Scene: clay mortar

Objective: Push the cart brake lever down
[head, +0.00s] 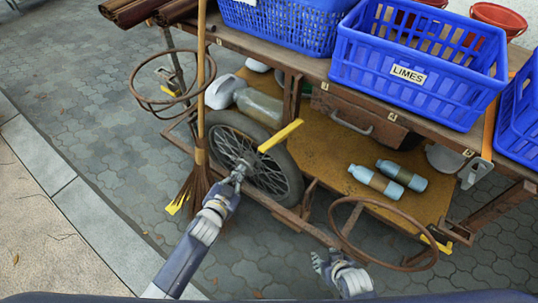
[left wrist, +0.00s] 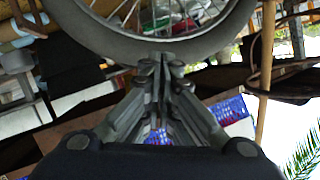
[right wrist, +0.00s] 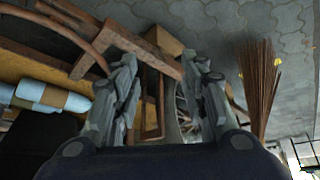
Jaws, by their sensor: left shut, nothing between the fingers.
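The yellow brake lever (head: 281,136) sticks out beside the cart wheel (head: 285,183), slanting up to the right in the head view. My left gripper (head: 242,166) is shut and empty, in front of the wheel spokes, just below and left of the lever's lower-left end. A small gap shows between them. In the left wrist view, its closed fingertips (left wrist: 161,62) are near the tyre (left wrist: 150,48); I cannot make out the lever there. My right gripper (head: 322,260) is low in front of the cart, and its fingers are apart and empty in the right wrist view (right wrist: 166,75).
A straw broom (head: 197,180) stands left of the wheel, close to my left arm. A rusty ring (head: 385,234) hangs at the cart's front right, near my right gripper. Bottles (head: 376,181) lie on the lower shelf. Blue crates (head: 419,92) stand on top. Paving on the left is clear.

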